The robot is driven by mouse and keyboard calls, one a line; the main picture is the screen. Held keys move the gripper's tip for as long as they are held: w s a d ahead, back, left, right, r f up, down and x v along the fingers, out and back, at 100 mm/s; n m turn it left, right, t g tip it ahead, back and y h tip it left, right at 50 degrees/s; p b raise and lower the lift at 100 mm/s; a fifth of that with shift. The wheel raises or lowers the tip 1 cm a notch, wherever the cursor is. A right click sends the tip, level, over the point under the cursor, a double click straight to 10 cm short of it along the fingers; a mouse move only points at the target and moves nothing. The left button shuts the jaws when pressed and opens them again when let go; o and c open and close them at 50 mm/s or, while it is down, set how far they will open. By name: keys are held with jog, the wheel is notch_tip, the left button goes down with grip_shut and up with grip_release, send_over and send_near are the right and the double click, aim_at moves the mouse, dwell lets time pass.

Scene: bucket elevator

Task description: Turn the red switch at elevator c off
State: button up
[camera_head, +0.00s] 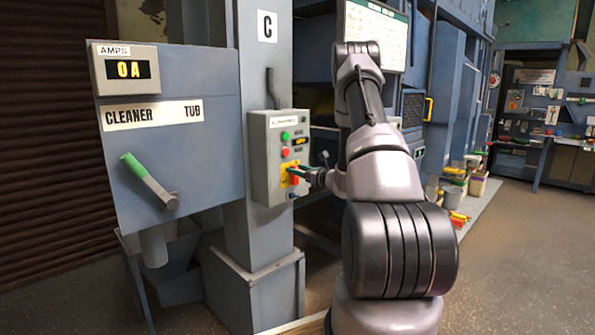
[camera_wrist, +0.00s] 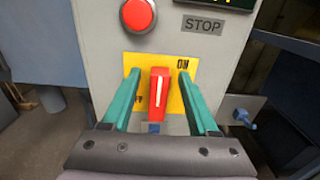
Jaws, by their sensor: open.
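The red switch (camera_wrist: 159,95) sits on a yellow plate marked ON at its upper right, with a partly hidden label at its lower left. Its white line points about straight up in the wrist view. My gripper (camera_wrist: 168,95) is open, with one green finger on each side of the switch; I cannot tell whether either touches it. In the head view, my gripper (camera_head: 303,172) is at the lower right of the grey control box (camera_head: 262,150). That box is on the column under the sign C (camera_head: 267,26).
A red button (camera_wrist: 138,15) and a STOP label (camera_wrist: 202,25) are just above the yellow plate. A blue knob (camera_wrist: 242,117) is to the right. The cleaner tub panel (camera_head: 175,120), with a green-handled lever (camera_head: 148,180), stands left of the column.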

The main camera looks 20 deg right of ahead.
grip_shut()
jog(key=shift+a, duration=0.1)
jog(key=shift+n, duration=0.3)
jog(key=n, duration=0.4)
jog(key=a+f+n, duration=0.1)
jog(key=n, duration=0.4)
jog(key=a+f+n, duration=0.1)
jog(key=n, duration=0.3)
jog(key=shift+s+a, duration=0.2)
jog(key=shift+s, duration=0.2)
jog(key=shift+a+f+n, duration=0.1)
jog(key=shift+f+n, duration=0.15)
jog(key=shift+n, duration=0.8)
jog(key=shift+f+n, duration=0.2)
jog(key=shift+n, duration=0.85)
